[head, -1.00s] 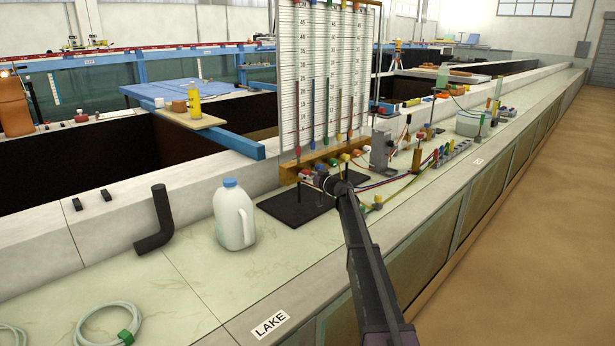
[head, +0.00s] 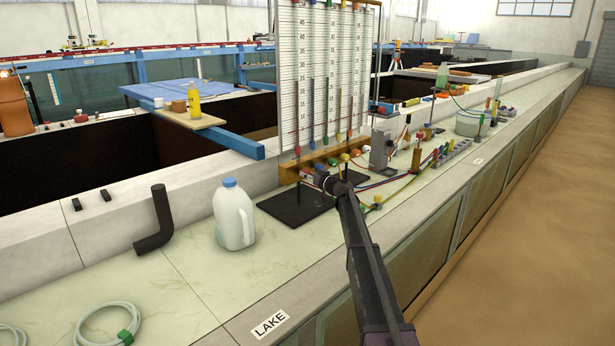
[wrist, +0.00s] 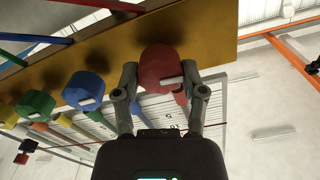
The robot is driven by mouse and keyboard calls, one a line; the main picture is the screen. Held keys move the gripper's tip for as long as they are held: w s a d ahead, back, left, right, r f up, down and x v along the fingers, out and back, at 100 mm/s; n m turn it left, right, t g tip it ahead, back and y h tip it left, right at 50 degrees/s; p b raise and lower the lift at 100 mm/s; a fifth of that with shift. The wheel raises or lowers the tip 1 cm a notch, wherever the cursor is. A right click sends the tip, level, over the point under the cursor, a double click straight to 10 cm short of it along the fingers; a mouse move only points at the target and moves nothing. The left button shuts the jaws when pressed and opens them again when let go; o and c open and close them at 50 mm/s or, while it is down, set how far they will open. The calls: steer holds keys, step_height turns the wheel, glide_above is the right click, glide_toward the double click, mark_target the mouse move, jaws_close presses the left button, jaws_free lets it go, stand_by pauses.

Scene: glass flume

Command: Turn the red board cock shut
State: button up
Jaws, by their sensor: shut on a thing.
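In the wrist view the red board cock (wrist: 158,66) is a round red knob with a short pale bar on its face, set on the ochre rail (wrist: 215,30). My gripper (wrist: 160,76) has one finger on each side of the knob and is shut on it. The pale bar lies nearly level in the picture, towards the right finger. In the head view my gripper (head: 312,180) is at the left part of the rail (head: 325,158), below the scale board (head: 322,75), and mostly hides the red cock.
Beside the red cock are a blue cock (wrist: 85,90) and a green cock (wrist: 36,104). A dark base plate (head: 285,207) lies below the board. A milk jug (head: 233,217) and a black bent pipe (head: 158,222) stand to the left. Tubes and fittings lie to the right.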

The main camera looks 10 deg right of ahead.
steer(key=m, duration=0.3)
steer(key=shift+a+m, duration=0.1)
steer(key=shift+m, duration=0.3)
steer(key=m, duration=0.4)
steer(key=shift+w+m, duration=0.1)
steer(key=shift+m, duration=0.2)
steer(key=m, duration=0.4)
steer(key=shift+m, duration=2.2)
steer(key=o, duration=1.1)
steer(key=shift+f, duration=0.1)
steer(key=shift+o, duration=0.2)
